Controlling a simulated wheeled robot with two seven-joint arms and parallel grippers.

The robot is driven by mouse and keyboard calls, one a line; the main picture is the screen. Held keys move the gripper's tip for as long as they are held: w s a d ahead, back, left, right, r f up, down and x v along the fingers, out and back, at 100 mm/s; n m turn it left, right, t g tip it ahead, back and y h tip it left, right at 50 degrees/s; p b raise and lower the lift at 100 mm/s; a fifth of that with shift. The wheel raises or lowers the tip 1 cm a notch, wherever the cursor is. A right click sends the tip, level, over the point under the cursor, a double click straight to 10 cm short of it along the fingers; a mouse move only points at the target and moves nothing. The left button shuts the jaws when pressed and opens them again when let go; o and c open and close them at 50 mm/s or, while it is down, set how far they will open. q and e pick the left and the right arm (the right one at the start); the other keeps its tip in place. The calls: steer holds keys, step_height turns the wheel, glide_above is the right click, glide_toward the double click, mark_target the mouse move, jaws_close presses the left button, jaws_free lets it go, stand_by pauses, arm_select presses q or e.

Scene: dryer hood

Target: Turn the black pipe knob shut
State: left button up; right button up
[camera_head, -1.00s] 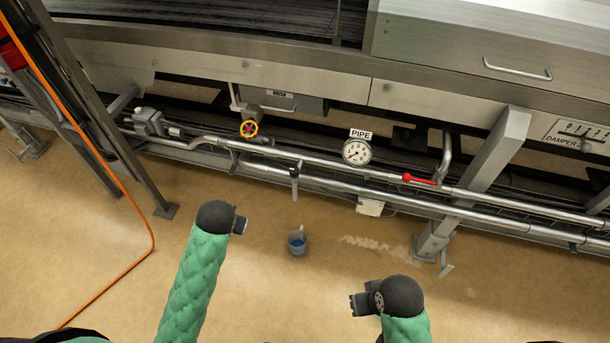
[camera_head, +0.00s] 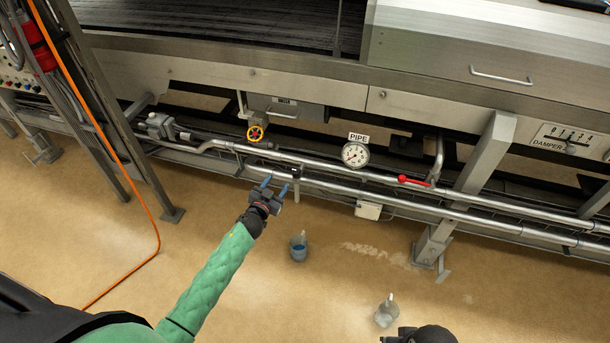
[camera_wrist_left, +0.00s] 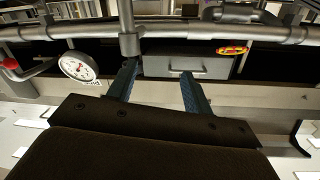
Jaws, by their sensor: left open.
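A small dark knob (camera_head: 295,174) sits at the top of a short vertical pipe stub (camera_head: 297,192) on the steel pipes, left of the round gauge. My left gripper (camera_head: 276,187) is open and empty, its two blue fingers pointing at the pipes just left of the stub; I cannot tell whether a finger touches it. In the left wrist view the open fingers (camera_wrist_left: 157,88) point toward the stub (camera_wrist_left: 129,45), which is by the left finger; the knob is not clear there. My right gripper (camera_head: 389,338) is mostly cut off at the bottom edge.
A cup with blue contents (camera_head: 298,247) and a clear vessel (camera_head: 387,311) stand on the floor. An orange cable (camera_head: 157,232) hangs left.

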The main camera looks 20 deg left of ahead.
mark_target(294, 174)
arm_select(q)
steer(key=w+d+h, duration=0.1)
steer(key=w+d+r+h, duration=0.1)
steer(key=w+d, duration=0.1)
steer(key=w+d+h, duration=0.1)
steer(key=w, duration=0.1)
steer(key=shift+d+r+n+p, duration=0.3)
steer(key=shift+d+n+p, duration=0.1)
steer(key=shift+x, duration=1)
steer(key=shift+f, duration=0.1)
arm_select(e)
steer(key=shift+s+d+r, duration=0.3)
steer(key=shift+d+r, duration=0.25)
steer(key=shift+r, duration=0.15)
arm_select(q)
steer(key=shift+c, duration=0.4)
